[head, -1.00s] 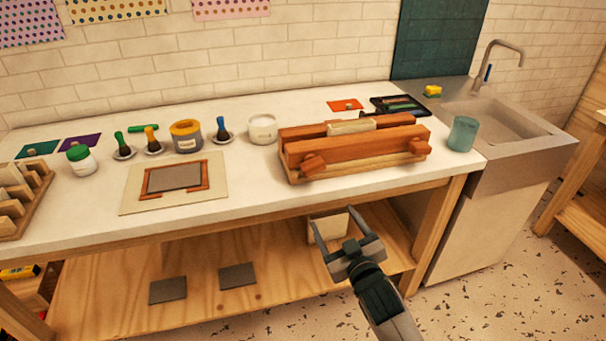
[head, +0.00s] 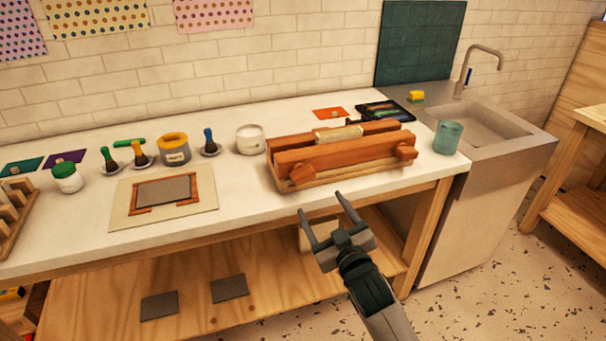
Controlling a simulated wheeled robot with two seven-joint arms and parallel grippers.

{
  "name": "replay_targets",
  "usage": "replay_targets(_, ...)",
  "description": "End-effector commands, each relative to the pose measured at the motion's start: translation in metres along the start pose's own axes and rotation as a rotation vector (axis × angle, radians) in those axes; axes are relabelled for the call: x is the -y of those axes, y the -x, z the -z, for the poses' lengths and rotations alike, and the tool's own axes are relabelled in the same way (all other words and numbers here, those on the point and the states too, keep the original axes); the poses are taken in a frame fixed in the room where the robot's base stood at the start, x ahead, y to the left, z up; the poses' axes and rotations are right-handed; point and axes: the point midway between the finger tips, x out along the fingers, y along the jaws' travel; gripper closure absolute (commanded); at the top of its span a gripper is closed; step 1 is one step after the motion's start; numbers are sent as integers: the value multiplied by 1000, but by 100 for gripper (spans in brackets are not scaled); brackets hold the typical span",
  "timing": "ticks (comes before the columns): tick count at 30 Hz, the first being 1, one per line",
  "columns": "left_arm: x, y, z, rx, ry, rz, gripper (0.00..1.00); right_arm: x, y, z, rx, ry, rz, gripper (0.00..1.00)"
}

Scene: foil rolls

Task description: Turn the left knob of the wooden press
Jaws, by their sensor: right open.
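The wooden press (head: 340,154) sits on the white worktop, right of the middle, with two reddish clamping beams and a pale block between them. Its left knob (head: 303,174) is on the front face near the left end. Its right knob (head: 405,152) is near the right end. My right gripper (head: 319,203) is open and empty, in front of the press and below the left knob in the picture. It appears apart from the knob. My left gripper is not in view.
A white jar (head: 250,139) stands left of the press, and a teal cup (head: 447,137) stands right of it near the sink (head: 485,130). A board with a framed grey plate (head: 163,192) lies to the left. The table's front edge runs below the press.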

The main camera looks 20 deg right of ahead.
Motion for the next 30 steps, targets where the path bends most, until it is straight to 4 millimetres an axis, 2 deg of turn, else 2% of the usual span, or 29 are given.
replay_targets(5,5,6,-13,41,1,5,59,-1,-30,3,0,0,-1,30)
replay_targets(12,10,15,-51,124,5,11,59,-1,-74,2,0,1,-1,30)
replay_targets(14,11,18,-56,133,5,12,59,-1,-84,2,0,1,0,30)
replay_targets(21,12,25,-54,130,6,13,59,0,-122,2,-1,0,0,30)
replay_targets(30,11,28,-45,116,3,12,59,0,-146,1,-1,0,0,30)
